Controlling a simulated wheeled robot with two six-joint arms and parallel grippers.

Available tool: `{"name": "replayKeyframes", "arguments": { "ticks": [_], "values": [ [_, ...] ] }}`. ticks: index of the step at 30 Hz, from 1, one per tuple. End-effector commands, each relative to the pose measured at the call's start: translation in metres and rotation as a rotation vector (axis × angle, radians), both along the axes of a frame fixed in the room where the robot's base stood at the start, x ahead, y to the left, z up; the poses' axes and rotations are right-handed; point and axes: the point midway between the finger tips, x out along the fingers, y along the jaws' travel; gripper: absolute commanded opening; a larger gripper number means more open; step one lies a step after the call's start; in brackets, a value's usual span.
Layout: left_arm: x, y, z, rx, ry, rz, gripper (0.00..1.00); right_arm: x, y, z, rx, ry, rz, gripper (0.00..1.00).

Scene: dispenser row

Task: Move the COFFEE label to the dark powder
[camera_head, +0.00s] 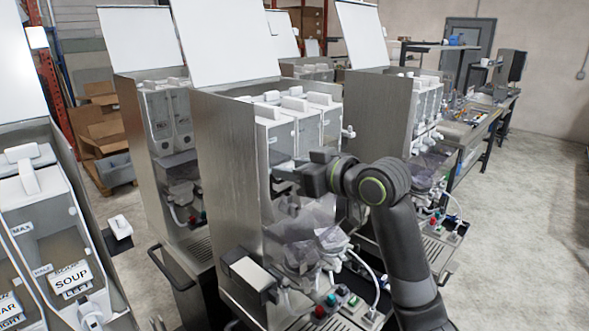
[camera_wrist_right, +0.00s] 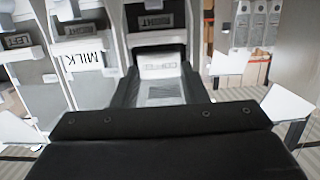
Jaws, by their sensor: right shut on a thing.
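The white COFFEE label (camera_wrist_right: 160,66) shows in the right wrist view between the two dark fingers of my right gripper (camera_wrist_right: 160,78), which is shut on it. In the head view my right gripper (camera_head: 312,177) is at the front of the middle dispenser (camera_head: 226,150), seen from the side, and the label cannot be made out there. My left gripper is not in view.
A MILK label (camera_wrist_right: 88,61) is on the neighbouring canister, and a LEFT tag (camera_wrist_right: 18,41) on the one beyond. A SOUP label (camera_head: 72,277) is on a dispenser at the left. Tubes and nozzles crowd below my right gripper. Open floor (camera_head: 545,220) lies at the right.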

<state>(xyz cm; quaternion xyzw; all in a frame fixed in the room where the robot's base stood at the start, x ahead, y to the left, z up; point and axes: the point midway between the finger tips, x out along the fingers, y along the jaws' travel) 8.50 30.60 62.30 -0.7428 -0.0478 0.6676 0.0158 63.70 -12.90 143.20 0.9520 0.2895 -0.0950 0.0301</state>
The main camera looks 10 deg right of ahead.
Motion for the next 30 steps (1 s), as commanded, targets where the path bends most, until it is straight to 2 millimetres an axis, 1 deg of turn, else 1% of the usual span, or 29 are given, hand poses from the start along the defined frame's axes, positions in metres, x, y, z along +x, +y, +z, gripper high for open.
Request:
{"name": "replayKeyframes", "arguments": {
  "ticks": [12, 20, 21, 24, 27, 30],
  "values": [
    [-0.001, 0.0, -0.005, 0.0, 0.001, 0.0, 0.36, 0.0, 0.0, -0.011, 0.001, 0.001, 0.0, 0.0],
    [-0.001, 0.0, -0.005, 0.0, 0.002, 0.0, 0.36, 0.0, 0.0, -0.012, 0.0, 0.0, 0.0, 0.0],
    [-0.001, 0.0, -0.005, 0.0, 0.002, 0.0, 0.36, 0.0, 0.0, -0.012, 0.0, 0.0, 0.0, 0.41],
    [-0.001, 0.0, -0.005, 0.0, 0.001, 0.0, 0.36, 0.0, 0.0, -0.012, 0.0, 0.0, 0.0, 0.54],
    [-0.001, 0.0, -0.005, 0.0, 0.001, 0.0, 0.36, 0.0, 0.0, -0.012, 0.0, 0.0, 0.0, 0.65],
    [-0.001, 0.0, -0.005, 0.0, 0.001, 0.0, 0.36, 0.0, 0.0, -0.012, 0.0, 0.0, 0.0, 0.65]
  ]
}}
